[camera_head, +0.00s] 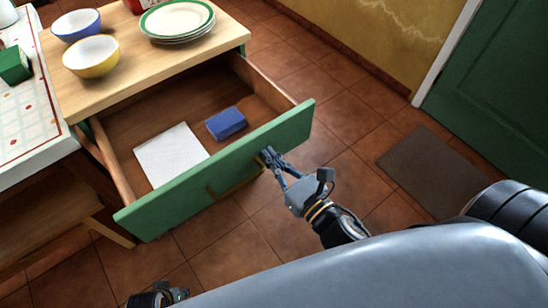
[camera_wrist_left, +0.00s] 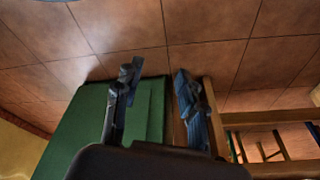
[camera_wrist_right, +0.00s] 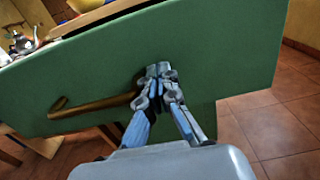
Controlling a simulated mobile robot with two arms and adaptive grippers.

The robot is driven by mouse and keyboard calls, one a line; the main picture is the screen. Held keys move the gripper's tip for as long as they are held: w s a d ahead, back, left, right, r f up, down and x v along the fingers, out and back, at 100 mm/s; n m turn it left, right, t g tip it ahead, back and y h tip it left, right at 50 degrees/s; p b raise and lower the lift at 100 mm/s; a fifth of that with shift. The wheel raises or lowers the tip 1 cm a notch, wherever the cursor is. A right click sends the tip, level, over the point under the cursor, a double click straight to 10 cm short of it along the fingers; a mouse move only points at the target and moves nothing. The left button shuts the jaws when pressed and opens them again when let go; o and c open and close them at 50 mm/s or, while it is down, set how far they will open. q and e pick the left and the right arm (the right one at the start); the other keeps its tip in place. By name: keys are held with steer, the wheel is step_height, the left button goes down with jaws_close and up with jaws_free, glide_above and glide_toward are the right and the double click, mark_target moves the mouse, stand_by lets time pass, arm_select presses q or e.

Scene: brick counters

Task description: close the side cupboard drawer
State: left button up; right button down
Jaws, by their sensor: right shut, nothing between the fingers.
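The side cupboard drawer (camera_head: 165,205) is pulled far out, with a green front and wooden sides. Its brass handle (camera_head: 238,184) shows on the front, also in the right wrist view (camera_wrist_right: 92,105). My right gripper (camera_head: 268,155) is shut and empty, its tips at the green front (camera_wrist_right: 220,60) near one end of the handle. Whether they touch is hard to tell. My left gripper (camera_head: 178,294) is low at the bottom edge of the head view; in the left wrist view (camera_wrist_left: 158,85) its fingers are apart with nothing held between them.
In the drawer lie a white cloth (camera_head: 171,154) and a blue block (camera_head: 226,123). Bowls (camera_head: 91,56) and stacked plates (camera_head: 178,20) stand on the wooden top (camera_head: 125,68). A white-topped counter (camera_head: 30,145) adjoins at left. Tiled floor is free toward the brown mat (camera_head: 435,170).

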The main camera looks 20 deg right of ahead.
steer(key=p, duration=0.2)
glide_toward(227, 112)
arm_select(q)
steer(key=s+f, duration=0.4)
steer(key=f, duration=0.4)
arm_select(e)
steer(key=w+r, duration=0.1)
steer(key=w+a+r, duration=0.1)
steer(key=w, duration=0.1)
steer(key=shift+w+r, duration=0.1)
steer(key=shift+r, duration=0.05)
steer(key=x, duration=0.6)
steer(key=shift+w, duration=0.35)
steer(key=b+x, duration=0.1)
steer(key=x, duration=0.6)
steer(key=shift+w+a, duration=0.15)
steer(key=shift+w, duration=0.3)
arm_select(q)
steer(key=r, duration=0.1)
steer(key=w+r, duration=0.1)
steer(key=r, duration=0.1)
steer(key=w+r, duration=0.1)
steer(key=shift+w+r, duration=0.2)
steer(key=shift+r, duration=0.15)
arm_select(e)
steer(key=shift+r, duration=0.1)
steer(key=shift+w+r, duration=0.1)
steer(key=shift+r, duration=0.05)
arm_select(q)
steer(key=shift+a, duration=0.1)
